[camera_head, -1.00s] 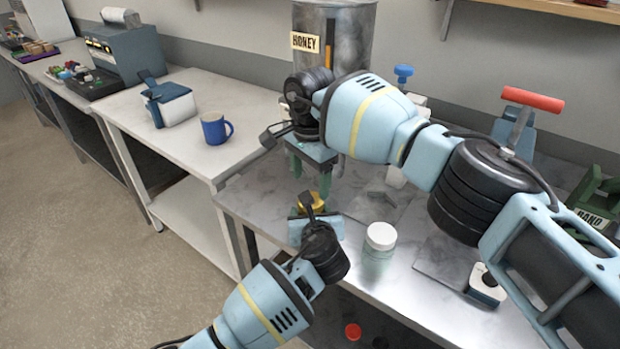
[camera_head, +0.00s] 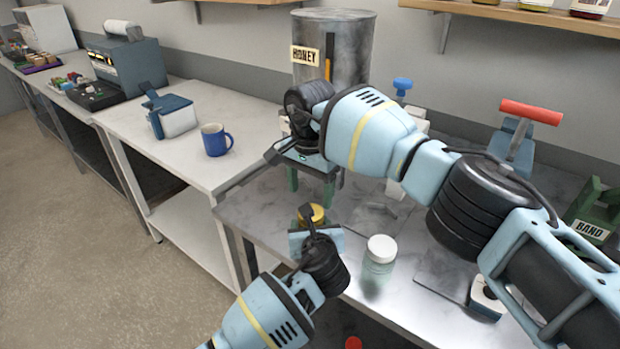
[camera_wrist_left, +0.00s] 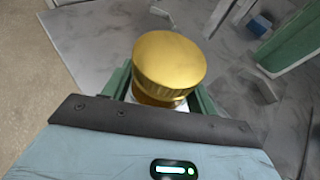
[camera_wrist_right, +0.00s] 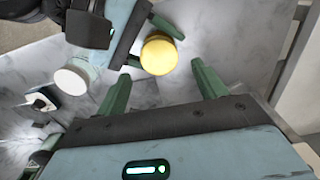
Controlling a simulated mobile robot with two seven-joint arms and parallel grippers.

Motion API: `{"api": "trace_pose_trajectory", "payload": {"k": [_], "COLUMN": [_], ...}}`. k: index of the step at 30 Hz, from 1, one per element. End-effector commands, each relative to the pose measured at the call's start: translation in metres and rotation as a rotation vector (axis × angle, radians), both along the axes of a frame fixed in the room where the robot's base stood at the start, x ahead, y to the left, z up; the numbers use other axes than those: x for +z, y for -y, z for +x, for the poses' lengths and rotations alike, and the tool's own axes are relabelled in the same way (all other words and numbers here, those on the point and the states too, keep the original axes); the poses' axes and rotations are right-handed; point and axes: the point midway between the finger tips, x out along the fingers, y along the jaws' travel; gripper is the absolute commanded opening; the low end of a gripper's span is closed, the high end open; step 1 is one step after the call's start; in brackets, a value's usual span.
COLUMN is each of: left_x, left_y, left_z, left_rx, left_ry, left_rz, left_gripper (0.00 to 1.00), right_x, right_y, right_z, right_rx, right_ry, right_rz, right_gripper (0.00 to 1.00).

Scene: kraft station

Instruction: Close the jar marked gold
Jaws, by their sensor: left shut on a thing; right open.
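The jar with the gold lid (camera_head: 311,214) is at the front edge of the metal table. My left gripper (camera_head: 315,238) is shut around the jar below its lid; the green fingers flank it in the left wrist view, where the lid (camera_wrist_left: 168,60) sits on top with a gold band under it. The jar's body and any marking are mostly hidden. My right gripper (camera_head: 310,186) is open and empty above the lid. In the right wrist view the lid (camera_wrist_right: 158,55) shows beyond and between the open fingers, apart from them.
A jar with a white lid (camera_head: 380,250) stands just right of the held jar. A honey tank (camera_head: 350,50) stands behind my right gripper. A red-handled device (camera_head: 530,112) and a green band holder (camera_head: 592,212) are at the right. A blue mug (camera_head: 215,140) stands on the left table.

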Motion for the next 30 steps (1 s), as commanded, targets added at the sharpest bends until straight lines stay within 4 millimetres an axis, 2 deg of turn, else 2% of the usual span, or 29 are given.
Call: {"api": "trace_pose_trajectory", "payload": {"k": [3,9,15,23,30], "left_x": [0.001,0.001,0.001,0.001,0.002], "left_y": [0.0,0.0,0.0,0.0,0.0], "left_z": [0.0,0.0,0.0,0.0,0.0], "left_rx": [-0.001,-0.001,-0.001,-0.001,-0.001], "left_ry": [0.002,0.002,0.002,0.003,0.003], "left_rz": [-0.001,-0.001,-0.001,-0.001,-0.001], "left_gripper": [0.0,0.0,0.0,0.0,0.0], "right_x": [-0.019,-0.041,-0.05,-0.05,-0.05], "right_y": [0.0,0.0,0.0,0.0,0.0], "right_z": [0.0,0.0,0.0,0.0,0.0], "right_rx": [-0.001,-0.001,0.0,0.0,0.0], "right_ry": [-0.002,-0.001,0.001,0.001,0.001], "right_rz": [0.0,0.001,0.0,0.0,0.0], "right_gripper": [0.7,0.7,0.7,0.7,0.39]}}
